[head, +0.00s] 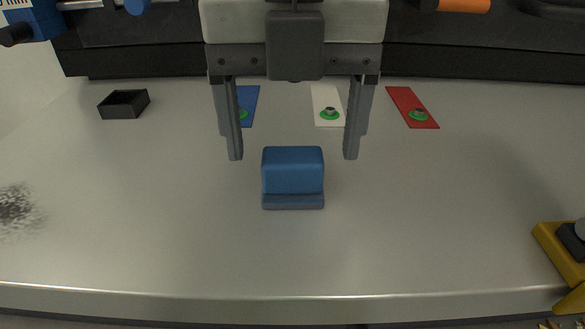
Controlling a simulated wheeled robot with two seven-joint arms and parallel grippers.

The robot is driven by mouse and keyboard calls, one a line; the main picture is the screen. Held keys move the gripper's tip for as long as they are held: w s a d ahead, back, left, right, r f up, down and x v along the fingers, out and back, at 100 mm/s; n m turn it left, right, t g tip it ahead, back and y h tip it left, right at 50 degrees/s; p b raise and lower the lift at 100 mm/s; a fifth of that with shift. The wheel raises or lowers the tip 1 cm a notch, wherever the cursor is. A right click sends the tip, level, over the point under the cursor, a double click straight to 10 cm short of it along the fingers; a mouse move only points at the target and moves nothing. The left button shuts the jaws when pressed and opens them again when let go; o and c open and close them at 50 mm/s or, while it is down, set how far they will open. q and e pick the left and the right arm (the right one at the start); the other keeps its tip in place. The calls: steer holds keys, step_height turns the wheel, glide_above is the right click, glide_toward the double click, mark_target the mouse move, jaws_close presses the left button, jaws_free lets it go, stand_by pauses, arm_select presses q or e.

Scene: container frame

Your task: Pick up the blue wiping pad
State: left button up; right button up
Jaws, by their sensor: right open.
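The blue wiping pad (292,175) sits upright on the grey worktop, near the middle of the head view. It has a rounded blue block on top and a flatter grey-blue base. My right gripper (293,155) comes down from the top of the view with its two fingers wide apart. The fingertips appear to the left and right of the pad's upper part, with a gap on each side. Nothing is between the fingers in a grip, and I cannot tell the fingers' exact height above the worktop. My left gripper is not in view.
Blue (250,103), white (326,99) and red (411,107) strips lie behind the pad, with small green-ringed parts on them. A small black tray (123,104) is at left. A dark speckled smudge (15,208) marks the left. A yellow object (560,250) sits at right. The front is clear.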

mark_target(294, 155)
step_height(294, 155, down, 4)
steer(key=shift+w+r+p, duration=0.15)
steer(key=shift+r+p, duration=0.05)
steer(key=shift+p, duration=0.2)
steer(key=shift+f, duration=0.3)
steer(key=c, duration=1.1)
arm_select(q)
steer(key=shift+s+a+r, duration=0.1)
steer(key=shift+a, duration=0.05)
